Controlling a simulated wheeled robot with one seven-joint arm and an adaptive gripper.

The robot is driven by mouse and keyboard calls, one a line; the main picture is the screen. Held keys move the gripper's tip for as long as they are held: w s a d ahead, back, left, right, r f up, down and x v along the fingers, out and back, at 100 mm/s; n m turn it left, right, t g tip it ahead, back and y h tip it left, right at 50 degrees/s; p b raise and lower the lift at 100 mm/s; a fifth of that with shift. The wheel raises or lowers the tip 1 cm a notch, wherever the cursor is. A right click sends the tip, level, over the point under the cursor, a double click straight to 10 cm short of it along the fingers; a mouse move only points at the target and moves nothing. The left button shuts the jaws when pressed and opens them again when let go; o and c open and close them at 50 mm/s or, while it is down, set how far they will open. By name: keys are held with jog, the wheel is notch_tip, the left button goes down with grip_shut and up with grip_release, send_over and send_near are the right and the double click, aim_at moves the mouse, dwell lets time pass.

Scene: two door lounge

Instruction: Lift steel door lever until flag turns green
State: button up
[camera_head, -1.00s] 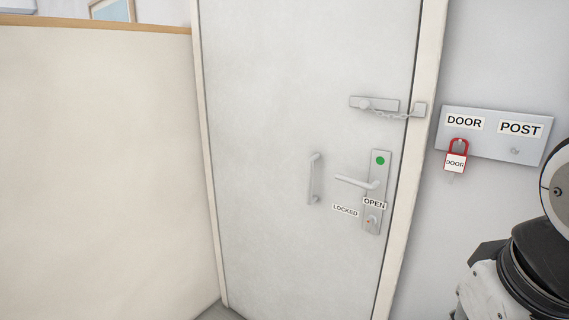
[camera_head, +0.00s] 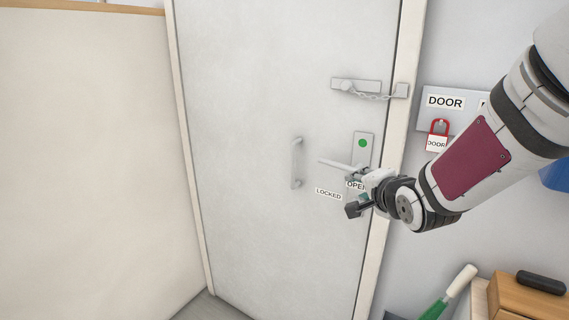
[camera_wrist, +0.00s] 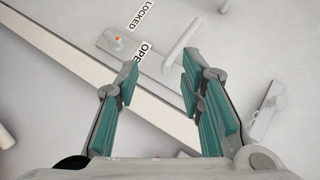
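The steel door lever (camera_head: 340,165) sticks out leftward from a lock plate (camera_head: 364,138) on the white door (camera_head: 270,110). A round flag (camera_head: 362,143) on the plate is green. My gripper (camera_head: 361,196) is in front of the lower part of this plate, just below the lever. In the wrist view my gripper (camera_wrist: 160,80) is open with nothing between its teal fingers. The lever (camera_wrist: 182,42) lies beyond the fingertips there, seemingly apart from them. The gripper hides the plate's lower end in the head view.
A pull handle (camera_head: 297,163) is left of the lever. A wooden box (camera_head: 520,300) and a green-and-white tool (camera_head: 450,292) are at lower right.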

aim_at(332, 165)
jog(key=w+a+f+m+t, duration=0.1)
jog(key=w, duration=0.5)
jog(key=w+m+t+y, duration=0.1)
jog(key=w+m, duration=0.1)
jog(key=w, duration=0.4)
jog(key=w+a+f+m+t+y, duration=0.1)
jog(key=w+m, duration=0.1)
jog(key=w, duration=0.5)
jog(key=shift+w+a+f+b, duration=0.1)
jog(key=shift+a+f+b, duration=0.2)
